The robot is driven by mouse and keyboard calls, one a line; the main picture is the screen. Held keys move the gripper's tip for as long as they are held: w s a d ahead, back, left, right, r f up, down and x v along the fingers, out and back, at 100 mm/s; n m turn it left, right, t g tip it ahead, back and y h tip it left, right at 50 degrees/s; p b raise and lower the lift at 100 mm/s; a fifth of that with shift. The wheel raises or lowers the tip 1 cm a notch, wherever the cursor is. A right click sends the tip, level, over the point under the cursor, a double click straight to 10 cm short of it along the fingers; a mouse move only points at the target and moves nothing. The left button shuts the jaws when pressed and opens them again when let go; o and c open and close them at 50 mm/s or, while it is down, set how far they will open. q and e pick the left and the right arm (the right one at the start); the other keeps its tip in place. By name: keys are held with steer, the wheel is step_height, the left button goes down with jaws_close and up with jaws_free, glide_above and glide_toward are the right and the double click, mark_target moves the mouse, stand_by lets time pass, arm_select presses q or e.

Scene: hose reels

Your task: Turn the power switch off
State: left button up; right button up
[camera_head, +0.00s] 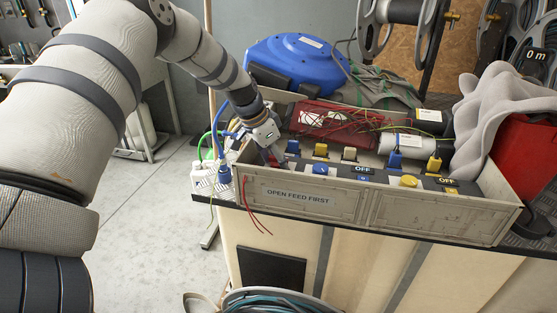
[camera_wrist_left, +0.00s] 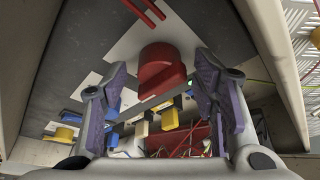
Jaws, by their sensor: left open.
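A red rotary knob (camera_wrist_left: 162,72), which looks like the power switch, sits on a dark panel with white markings in the left wrist view. My left gripper (camera_wrist_left: 162,82) is open, with its purple-padded fingers on either side of the knob. A gap shows between the knob and each finger. In the head view my left gripper (camera_head: 272,154) points down into the left end of the grey equipment box (camera_head: 300,194). It mostly hides the knob there. My right gripper is not in view.
The box front reads "OPEN FEED FIRST". Blue (camera_head: 320,169) and yellow (camera_head: 409,181) knobs and "OFF" labels lie along its panel to the right. Loose wires, a red unit (camera_head: 335,124) and a grey cloth (camera_head: 503,115) are close by. A blue hose reel (camera_head: 297,62) stands behind.

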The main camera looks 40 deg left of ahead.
arm_select(q)
steer(key=shift+r, duration=0.1)
steer(key=c, duration=1.1)
steer(key=shift+c, duration=0.2)
